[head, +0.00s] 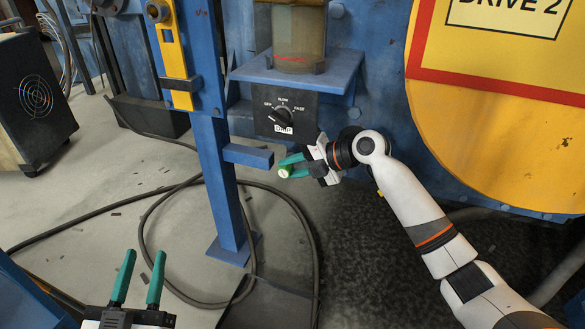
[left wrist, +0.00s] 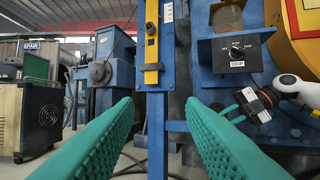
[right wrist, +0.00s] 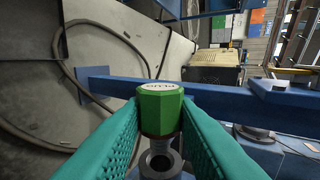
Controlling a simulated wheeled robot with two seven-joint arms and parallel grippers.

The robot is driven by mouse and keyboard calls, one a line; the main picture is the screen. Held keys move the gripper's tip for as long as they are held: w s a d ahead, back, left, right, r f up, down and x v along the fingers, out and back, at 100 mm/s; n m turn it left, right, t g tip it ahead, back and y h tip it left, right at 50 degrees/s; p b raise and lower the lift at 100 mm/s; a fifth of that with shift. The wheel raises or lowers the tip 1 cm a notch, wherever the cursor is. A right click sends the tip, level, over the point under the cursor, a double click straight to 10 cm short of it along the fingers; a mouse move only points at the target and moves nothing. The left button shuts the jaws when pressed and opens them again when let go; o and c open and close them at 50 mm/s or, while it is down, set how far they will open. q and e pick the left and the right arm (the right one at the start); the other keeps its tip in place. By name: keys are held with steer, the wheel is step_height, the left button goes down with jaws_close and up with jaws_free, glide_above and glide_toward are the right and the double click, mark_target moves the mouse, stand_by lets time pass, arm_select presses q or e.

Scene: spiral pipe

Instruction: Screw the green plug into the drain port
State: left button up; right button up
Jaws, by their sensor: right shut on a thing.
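The green plug (right wrist: 160,112) has a faceted green head with a pale lettered top and a grey shank below it. It is pinched between the teal fingers of my right gripper (right wrist: 152,135). The drain port (right wrist: 158,166) is a dark metal ring close under the shank in the right wrist view; I cannot tell whether the shank tip has entered it. In the head view the plug (head: 285,171) shows as a green spot at the tips of my right gripper (head: 293,165). My left gripper (head: 137,280) is open and empty, low at the left, far from the plug.
A blue bar (head: 248,155) juts out beside the plug, from a blue post (head: 222,190). A speed-dial panel (head: 285,113) hangs above the plug. Black hoses (head: 150,215) loop over the floor. A dark cabinet (head: 35,95) stands at the left. A yellow drive cover (head: 490,130) is at the right.

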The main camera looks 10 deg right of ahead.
arm_select(q)
steer(key=shift+r, duration=0.1)
arm_select(e)
steer(key=shift+w, duration=0.1)
stand_by(0.4)
arm_select(q)
steer(key=shift+s+r+t+h+b, duration=0.2)
steer(key=shift+s+r+t+h, duration=0.05)
steer(key=shift+r+t, duration=0.25)
steer(key=shift+s+r+t+h+b, duration=0.25)
steer(key=shift+r+t, duration=0.15)
steer(key=shift+r, duration=0.15)
arm_select(e)
steer(key=shift+w+d, duration=0.25)
steer(key=shift+w, duration=0.05)
arm_select(q)
steer(key=shift+s+r, duration=0.1)
steer(key=shift+r, duration=0.05)
arm_select(e)
steer(key=shift+w, duration=0.1)
arm_select(q)
steer(key=s+r+t, duration=0.1)
steer(key=s+r+t+h+b, duration=0.1)
steer(key=r+t, duration=0.1)
steer(key=shift+s, duration=0.1)
arm_select(e)
steer(key=shift+w+d, duration=0.4)
steer(key=shift+w, duration=0.15)
arm_select(q)
steer(key=shift+s, duration=0.15)
